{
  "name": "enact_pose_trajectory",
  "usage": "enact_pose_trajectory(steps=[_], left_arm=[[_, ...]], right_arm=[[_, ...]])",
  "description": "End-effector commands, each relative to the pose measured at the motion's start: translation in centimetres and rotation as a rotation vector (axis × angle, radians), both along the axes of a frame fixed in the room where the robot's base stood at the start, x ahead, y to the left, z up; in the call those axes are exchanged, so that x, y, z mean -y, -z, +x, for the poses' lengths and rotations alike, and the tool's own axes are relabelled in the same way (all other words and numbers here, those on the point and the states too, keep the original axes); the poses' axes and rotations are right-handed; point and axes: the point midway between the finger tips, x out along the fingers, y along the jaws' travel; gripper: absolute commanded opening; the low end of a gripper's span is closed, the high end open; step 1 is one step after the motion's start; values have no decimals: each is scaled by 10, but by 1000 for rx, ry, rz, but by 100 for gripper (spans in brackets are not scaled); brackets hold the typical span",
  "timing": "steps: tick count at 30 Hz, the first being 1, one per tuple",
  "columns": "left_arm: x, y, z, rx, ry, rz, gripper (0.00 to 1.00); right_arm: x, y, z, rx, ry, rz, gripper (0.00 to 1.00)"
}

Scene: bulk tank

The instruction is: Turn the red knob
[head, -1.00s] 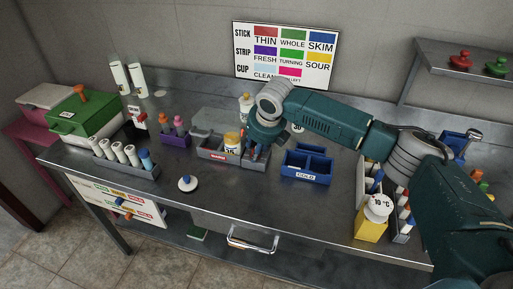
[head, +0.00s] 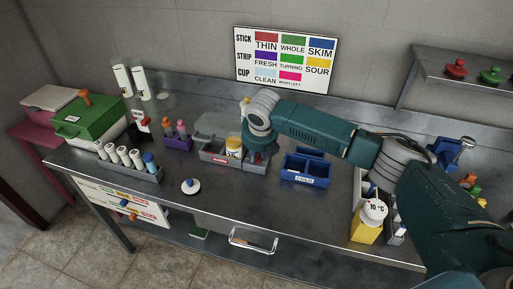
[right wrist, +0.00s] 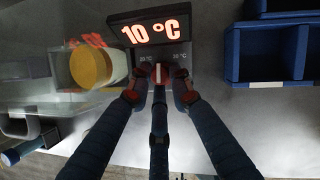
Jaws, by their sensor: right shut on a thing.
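In the right wrist view a small red knob with a white mark (right wrist: 160,73) sits under a dark display (right wrist: 150,31) that reads 10 °C in red. The fingers of my right gripper (right wrist: 160,88) are closed around the knob, and their tips cover much of it. Small temperature labels stand on either side of the knob. In the head view my right gripper (head: 254,157) reaches down on the bench beside a grey bin; the knob is hidden there by the gripper and arm. My left gripper is in neither view.
A blue bin marked COLD (head: 305,181) is just right of the gripper. A grey bin with a yellow-lidded cup (head: 234,146) is just left. A yellow container (head: 368,223) stands front right. The bench front centre is mostly clear.

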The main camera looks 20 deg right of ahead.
Motion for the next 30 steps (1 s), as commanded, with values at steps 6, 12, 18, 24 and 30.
enact_pose_trajectory(steps=[6, 12, 18, 24, 30], left_arm=[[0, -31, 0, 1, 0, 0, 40], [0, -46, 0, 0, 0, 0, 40], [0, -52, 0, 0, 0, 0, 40], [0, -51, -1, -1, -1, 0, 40], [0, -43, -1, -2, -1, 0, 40]], right_arm=[[-1, -11, 4, 11, 210, 0, 0], [-1, -9, 5, 11, 401, -2, 0], [-3, -8, 6, 11, 592, 0, 0], [-3, -5, 7, 11, 774, -1, 0], [-3, -4, 8, 11, 923, -2, 0]])
